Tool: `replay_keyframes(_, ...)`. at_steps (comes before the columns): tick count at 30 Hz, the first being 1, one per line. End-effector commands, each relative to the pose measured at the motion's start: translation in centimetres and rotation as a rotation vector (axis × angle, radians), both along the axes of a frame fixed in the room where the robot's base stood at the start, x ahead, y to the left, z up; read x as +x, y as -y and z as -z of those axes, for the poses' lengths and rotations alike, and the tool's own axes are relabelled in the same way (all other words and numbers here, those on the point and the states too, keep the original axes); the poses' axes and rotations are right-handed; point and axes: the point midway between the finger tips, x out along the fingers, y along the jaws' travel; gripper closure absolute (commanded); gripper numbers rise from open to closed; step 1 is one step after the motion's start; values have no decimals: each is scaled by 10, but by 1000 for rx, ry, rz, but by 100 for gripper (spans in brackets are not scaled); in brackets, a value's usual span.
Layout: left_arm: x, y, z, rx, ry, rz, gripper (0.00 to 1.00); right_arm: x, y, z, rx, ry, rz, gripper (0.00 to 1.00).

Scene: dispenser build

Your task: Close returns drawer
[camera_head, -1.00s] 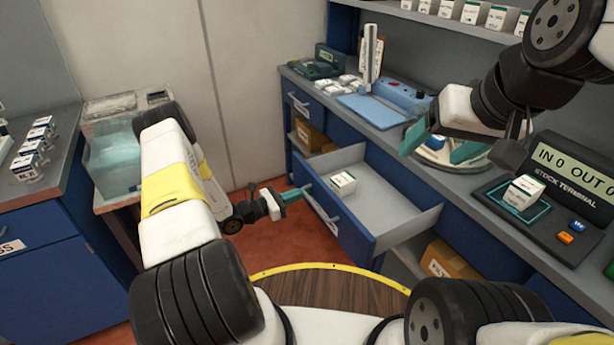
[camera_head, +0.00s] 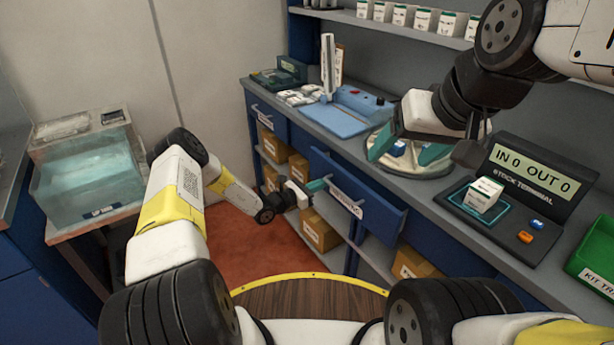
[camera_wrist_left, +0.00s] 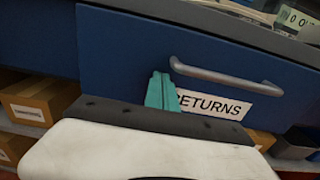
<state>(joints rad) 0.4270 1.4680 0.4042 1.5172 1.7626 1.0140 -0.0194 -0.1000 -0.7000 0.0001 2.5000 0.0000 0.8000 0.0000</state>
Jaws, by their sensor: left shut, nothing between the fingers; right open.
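The returns drawer (camera_head: 378,218) is a blue front with a grey bar handle, under the counter in the head view. It stands out from the cabinet only a little, and its inside is almost hidden. In the left wrist view its front (camera_wrist_left: 130,55) fills the middle, with a RETURNS label (camera_wrist_left: 228,106) and the handle (camera_wrist_left: 225,78). My left gripper (camera_head: 318,186) is shut and empty, its teal fingertips at the drawer front near the handle's left end; they also show in the wrist view (camera_wrist_left: 160,90). I cannot tell if they touch. My right gripper (camera_head: 408,150) is open above the counter.
A stock terminal (camera_head: 530,180) with a white box (camera_head: 483,194) on its pad stands on the counter (camera_head: 430,200). A blue tray (camera_head: 337,117) lies further back. Cardboard boxes (camera_head: 318,230) sit on the shelves below. Red floor (camera_head: 270,258) is open in front.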

Motion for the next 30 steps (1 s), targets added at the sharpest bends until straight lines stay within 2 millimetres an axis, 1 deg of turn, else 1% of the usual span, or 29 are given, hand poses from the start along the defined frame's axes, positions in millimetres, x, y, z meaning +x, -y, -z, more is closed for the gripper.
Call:
replay_keyframes(1,6,10,0,-1,1,2,100,0,0,0,0,0,0,28)
replay_keyframes(3,13,20,0,-1,2,1,100,0,0,0,0,0,0,28)
replay_keyframes(6,22,32,0,-1,1,0,100,0,0,0,0,0,0,28)
replay_keyframes(10,30,42,0,0,0,0,100,0,0,0,0,0,0,28)
replay_keyframes(18,36,50,0,0,0,-1,100,0,0,0,0,0,0,28)
replay_keyframes(30,38,51,-2,-1,2,-2,100,0,0,0,0,0,0,28)
